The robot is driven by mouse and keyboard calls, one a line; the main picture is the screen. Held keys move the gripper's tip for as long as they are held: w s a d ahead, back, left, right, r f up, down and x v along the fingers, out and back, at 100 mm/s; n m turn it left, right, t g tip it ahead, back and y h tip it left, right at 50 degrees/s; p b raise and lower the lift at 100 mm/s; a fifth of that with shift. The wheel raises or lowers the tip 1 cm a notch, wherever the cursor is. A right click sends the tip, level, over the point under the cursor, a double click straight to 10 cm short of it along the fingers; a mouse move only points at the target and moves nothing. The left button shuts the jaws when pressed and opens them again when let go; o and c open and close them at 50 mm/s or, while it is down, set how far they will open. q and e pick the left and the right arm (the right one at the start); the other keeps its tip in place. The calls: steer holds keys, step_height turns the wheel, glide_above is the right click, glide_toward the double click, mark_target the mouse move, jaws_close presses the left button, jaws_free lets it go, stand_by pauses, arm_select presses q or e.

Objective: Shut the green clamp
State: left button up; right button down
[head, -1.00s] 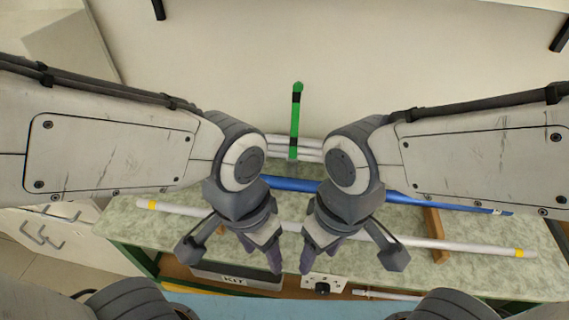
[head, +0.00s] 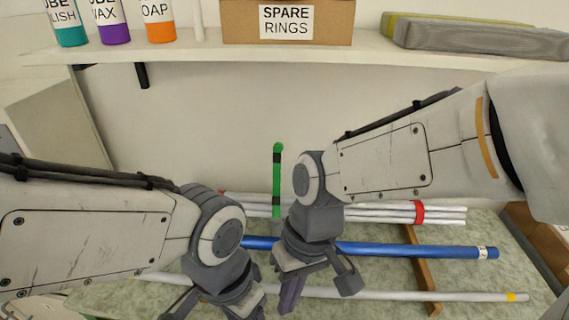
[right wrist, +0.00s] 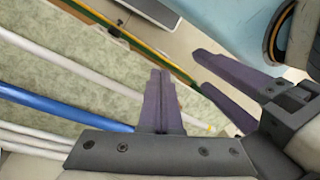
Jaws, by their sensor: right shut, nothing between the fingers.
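The green clamp (head: 278,180) stands at the back middle of the bench in the head view, its green arm upright with black bands and a rounded top. Its base is partly hidden behind my right arm. My right gripper (head: 288,297) is shut and empty, pointing down in front of the clamp and apart from it. Its purple fingers lie together in the right wrist view (right wrist: 160,100). My left gripper (right wrist: 198,70) shows at the right of that view, its fingers apart with nothing visible between them. In the head view its fingertips are cut off at the bottom edge.
White rods (head: 375,212) with red bands lie at the back by the clamp. A blue rod (head: 420,251) and a silver rod (head: 400,295) with a yellow band lie nearer, across a wooden support (head: 420,270). A shelf (head: 200,54) with bottles and a SPARE RINGS box (head: 288,22) hangs above.

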steer(key=w+a+r+m+y+p, duration=0.1)
steer(key=w+m+y, duration=0.25)
steer(key=w, duration=0.55)
steer(key=w+a+r+m+y+p, duration=0.1)
steer(key=w+a+m+y, duration=0.2)
steer(key=w, duration=0.7)
steer(key=w+d+m+t+y, duration=0.3)
steer(key=w+d, duration=0.4)
steer(key=w, duration=0.3)
steer(key=w+d+m+t+y, duration=0.3)
steer(key=w+d+t, duration=0.3)
steer(key=w, duration=0.5)
steer(key=d+r, duration=0.1)
steer(key=d, duration=0.1)
steer(key=shift+w+d+p, duration=0.15)
steer(key=shift+d+p, duration=0.15)
steer(key=shift+y, duration=0.25)
steer(key=a+p, duration=0.6)
steer(key=a, duration=0.3)
steer(key=shift+w+a, duration=0.2)
steer(key=shift+a, duration=0.05)
